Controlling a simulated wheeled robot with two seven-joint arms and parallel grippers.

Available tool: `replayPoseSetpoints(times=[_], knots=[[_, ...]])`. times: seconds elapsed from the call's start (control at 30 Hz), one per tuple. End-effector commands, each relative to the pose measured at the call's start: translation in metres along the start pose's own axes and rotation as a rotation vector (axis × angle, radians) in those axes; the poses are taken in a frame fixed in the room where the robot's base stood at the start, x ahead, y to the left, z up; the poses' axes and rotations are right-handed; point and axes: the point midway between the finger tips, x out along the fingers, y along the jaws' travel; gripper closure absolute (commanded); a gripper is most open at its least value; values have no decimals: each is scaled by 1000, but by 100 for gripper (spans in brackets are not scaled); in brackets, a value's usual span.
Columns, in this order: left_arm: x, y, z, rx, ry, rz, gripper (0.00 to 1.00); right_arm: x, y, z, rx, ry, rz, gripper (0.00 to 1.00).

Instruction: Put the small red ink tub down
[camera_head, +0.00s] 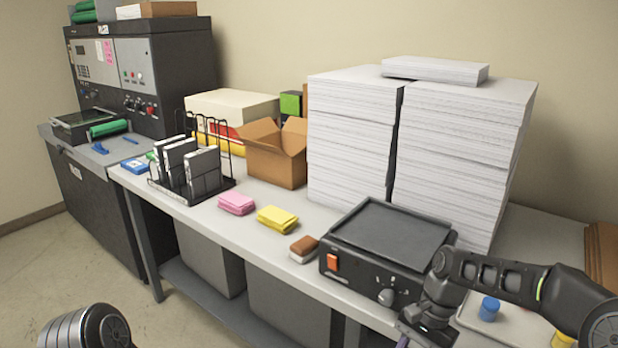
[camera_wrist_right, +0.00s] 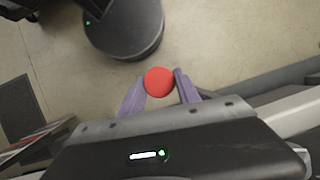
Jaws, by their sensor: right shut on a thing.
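The small red ink tub (camera_wrist_right: 158,81) shows in the right wrist view as a round red top between the two purple fingers of my right gripper (camera_wrist_right: 159,92). The gripper is shut on it and holds it above the floor, in front of the table edge. In the head view the right gripper (camera_head: 404,341) is at the bottom edge, and the tub is hidden there. A blue tub (camera_head: 489,309) and a yellow tub (camera_head: 562,340) stand on a pale tray (camera_head: 520,327) at the right. My left gripper is out of view.
The grey table (camera_head: 290,238) holds a black hot plate-like device (camera_head: 390,235), tall paper stacks (camera_head: 350,140), a cardboard box (camera_head: 275,163), a wire rack (camera_head: 190,170), pink notes (camera_head: 237,203), yellow notes (camera_head: 277,219) and a brown-white eraser block (camera_head: 304,249). My right forearm crosses above the tray.

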Motion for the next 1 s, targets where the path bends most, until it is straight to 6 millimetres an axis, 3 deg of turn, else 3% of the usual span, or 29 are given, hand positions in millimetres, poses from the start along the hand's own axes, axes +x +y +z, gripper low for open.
replayPoseSetpoints(times=[0.23,1.0], knots=[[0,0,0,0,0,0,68,0,0,0,-232,-15,97,100],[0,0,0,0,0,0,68,-1,0,0,-231,-15,96,100]])
